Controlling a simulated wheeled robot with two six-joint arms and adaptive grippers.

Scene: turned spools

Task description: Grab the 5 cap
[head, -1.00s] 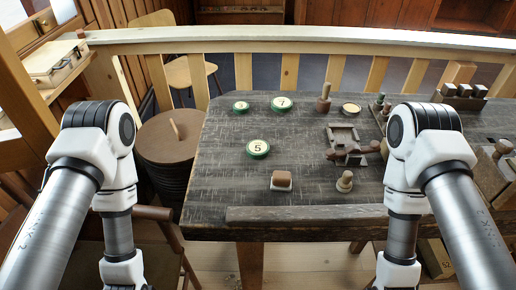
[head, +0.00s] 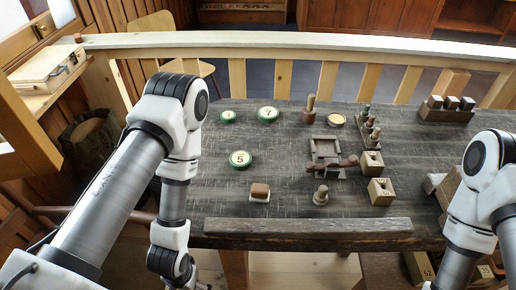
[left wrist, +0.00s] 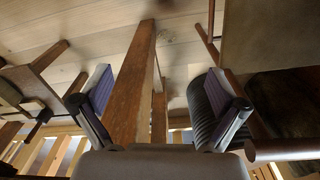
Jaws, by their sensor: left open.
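The 5 cap (head: 240,159) is a round green disc with a cream top marked 5, lying flat on the dark worn table (head: 290,190), left of its middle. Behind it lie a similar cap marked 7 (head: 268,113) and a smaller green-rimmed cap (head: 228,116). My left arm stands left of the 5 cap, and its gripper is below the head view. In the left wrist view my left gripper (left wrist: 160,105) is open and empty, with table legs and floor beyond it. My right gripper is out of view; only its arm shows at the right.
A raised wooden strip (head: 308,227) runs along the table's front edge. Numbered blocks (head: 381,191) stand further right. The table around the 5 cap is clear.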

